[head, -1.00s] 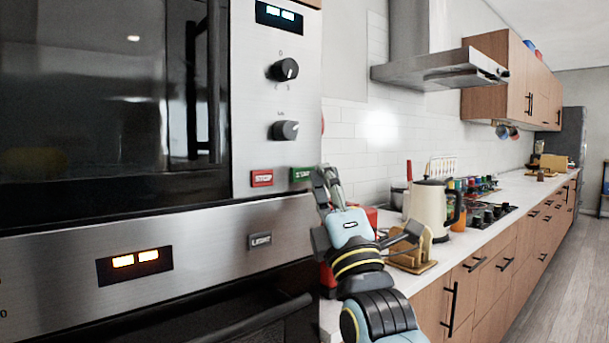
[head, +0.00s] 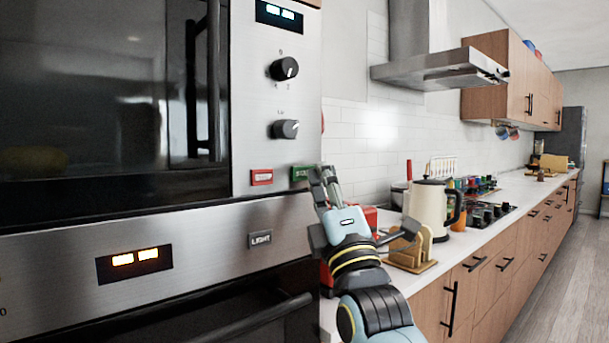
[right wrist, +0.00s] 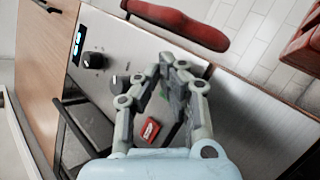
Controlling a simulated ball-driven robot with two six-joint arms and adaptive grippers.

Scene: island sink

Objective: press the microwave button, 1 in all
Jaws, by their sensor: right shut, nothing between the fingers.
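The microwave (head: 100,110) fills the left of the head view, with a steel control panel at its right. Low on the panel are a red STOP button (head: 262,177) and a green START button (head: 300,173). My right gripper (head: 322,174) is shut and empty, its fingertips right beside the green button and overlapping its right edge. I cannot tell whether they touch. In the right wrist view the shut fingertips (right wrist: 172,62) hide most of the green button (right wrist: 165,93); the red button (right wrist: 150,129) shows between the fingers. My left gripper is out of view.
Two black knobs (head: 284,69) sit above the buttons. A LIGHT button (head: 260,239) and an oven handle (head: 250,320) are below. Right of my arm the counter holds a toast rack (head: 412,252) and a cream kettle (head: 430,208).

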